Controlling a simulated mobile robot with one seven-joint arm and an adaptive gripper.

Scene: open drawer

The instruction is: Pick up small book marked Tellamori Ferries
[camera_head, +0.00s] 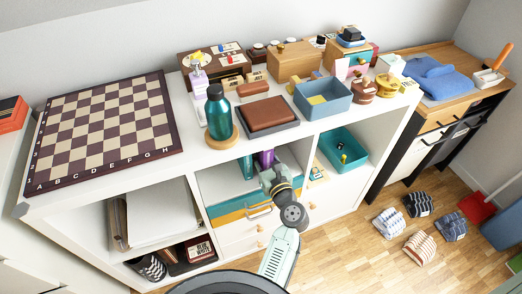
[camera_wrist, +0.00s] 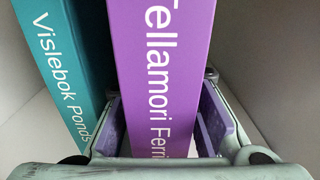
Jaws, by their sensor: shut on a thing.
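The purple book marked Tellamori Ferries (camera_wrist: 160,60) stands upright in the middle of the wrist view, its spine toward me. In the head view the purple book (camera_head: 267,158) shows only in part inside a shelf compartment, behind my arm. My gripper (camera_wrist: 165,130) is shut on the purple book, with one finger on each side of its lower part. In the head view my arm reaches into the compartment, and the fingertips are hard to make out there. A teal book marked Vislebok Ponds (camera_wrist: 65,75) stands close on the left of the purple book.
The compartment's side walls (camera_wrist: 270,60) stand at both sides. A drawer (camera_head: 240,228) lies below the compartment. The white shelf top (camera_head: 185,172) holds a chessboard (camera_head: 105,128), a teal bottle (camera_head: 218,115) and a blue bin (camera_head: 323,97). Slippers (camera_head: 420,245) lie on the floor at right.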

